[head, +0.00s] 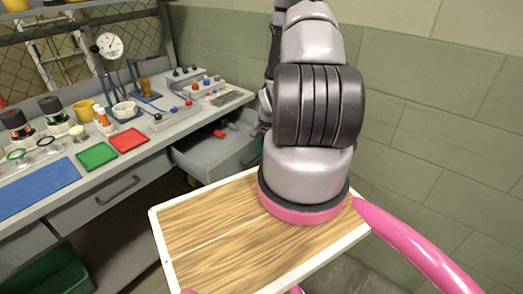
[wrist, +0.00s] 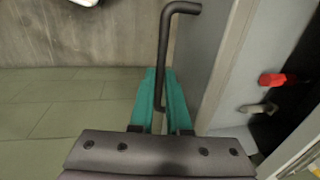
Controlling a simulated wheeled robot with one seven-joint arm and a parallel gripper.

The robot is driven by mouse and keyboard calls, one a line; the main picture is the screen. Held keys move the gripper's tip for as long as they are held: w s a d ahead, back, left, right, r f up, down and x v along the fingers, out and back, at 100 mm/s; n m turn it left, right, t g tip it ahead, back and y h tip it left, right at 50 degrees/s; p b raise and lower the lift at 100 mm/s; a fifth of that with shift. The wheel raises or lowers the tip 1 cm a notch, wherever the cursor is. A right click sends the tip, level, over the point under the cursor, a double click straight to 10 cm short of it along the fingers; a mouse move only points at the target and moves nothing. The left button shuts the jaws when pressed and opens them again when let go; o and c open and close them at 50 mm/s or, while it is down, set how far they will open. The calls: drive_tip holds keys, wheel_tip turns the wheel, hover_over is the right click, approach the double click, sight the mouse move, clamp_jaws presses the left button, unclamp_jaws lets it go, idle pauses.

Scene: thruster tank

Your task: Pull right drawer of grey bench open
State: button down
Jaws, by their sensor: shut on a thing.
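The grey bench (head: 190,131) runs along the left in the head view. Its right drawer (head: 207,158) is out from the bench, with its inside showing. In the wrist view the drawer's grey front (wrist: 222,62) stands right of centre, with a dark bar handle (wrist: 166,45) on it. My gripper (wrist: 160,74) has its teal fingers on either side of the handle's bar, shut on it.
A red-handled item (wrist: 272,79) and a metal piece (wrist: 258,108) lie inside the drawer. A closed drawer (head: 100,203) is to the left, above a green bin (head: 50,275). A wooden-topped tray (head: 200,240) is below my arm. A green block wall (head: 440,140) stands at right.

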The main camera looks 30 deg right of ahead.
drive_tip(key=c, duration=1.2)
unclamp_jaws()
drive_tip(key=shift+o, duration=0.2)
drive_tip(key=shift+r, duration=0.1)
wheel_tip(320, 180, up, 10)
drive_tip(key=s, duration=0.2)
drive_tip(key=shift+d+r, duration=0.2)
drive_tip(key=shift+d, duration=0.15)
